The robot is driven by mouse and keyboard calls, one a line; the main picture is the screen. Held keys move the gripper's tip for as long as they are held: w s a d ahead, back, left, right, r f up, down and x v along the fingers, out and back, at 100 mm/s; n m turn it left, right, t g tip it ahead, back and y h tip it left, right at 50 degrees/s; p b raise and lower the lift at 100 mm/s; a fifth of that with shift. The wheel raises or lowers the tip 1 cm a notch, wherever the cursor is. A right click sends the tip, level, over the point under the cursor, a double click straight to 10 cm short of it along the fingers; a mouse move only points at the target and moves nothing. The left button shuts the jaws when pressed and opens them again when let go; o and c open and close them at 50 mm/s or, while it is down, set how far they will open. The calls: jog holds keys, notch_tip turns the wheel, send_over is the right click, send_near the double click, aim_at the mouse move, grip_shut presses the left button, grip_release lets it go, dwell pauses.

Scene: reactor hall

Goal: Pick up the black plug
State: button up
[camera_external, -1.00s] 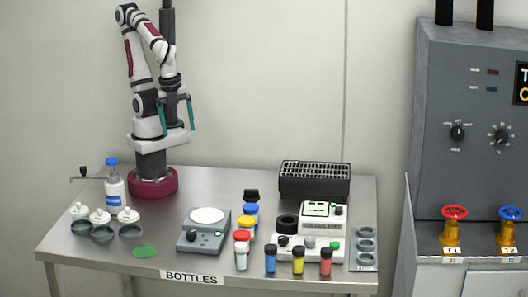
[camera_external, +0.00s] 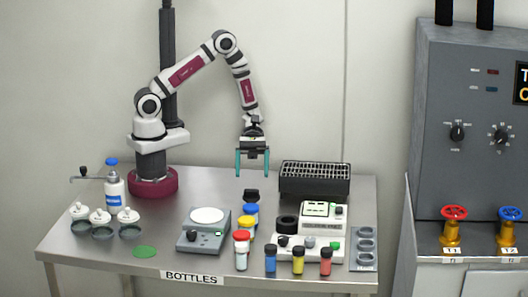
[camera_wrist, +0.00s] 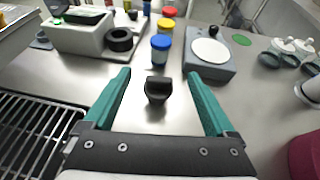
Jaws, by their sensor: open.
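The black plug (camera_external: 251,195) is a small dark piece standing on the steel table, behind the row of capped bottles. In the wrist view the plug (camera_wrist: 158,90) shows between the two teal fingers. My gripper (camera_external: 252,166) points down above the plug, clear of the table. In the wrist view my gripper (camera_wrist: 159,74) is open and empty, with one finger on each side of the plug and free space between.
A blue-capped bottle (camera_external: 251,211) stands close to the plug, with yellow- and red-capped ones in front. A black rack (camera_external: 314,181) is at the right, a scale (camera_external: 203,239) at the left. A black ring (camera_wrist: 119,40) lies on a white device.

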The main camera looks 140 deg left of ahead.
aim_at(251, 190)
jog(key=f, duration=0.4)
jog(key=shift+w+d, duration=0.35)
jog(key=shift+d, duration=0.05)
jog(key=x, duration=0.4)
jog(key=c, duration=1.4)
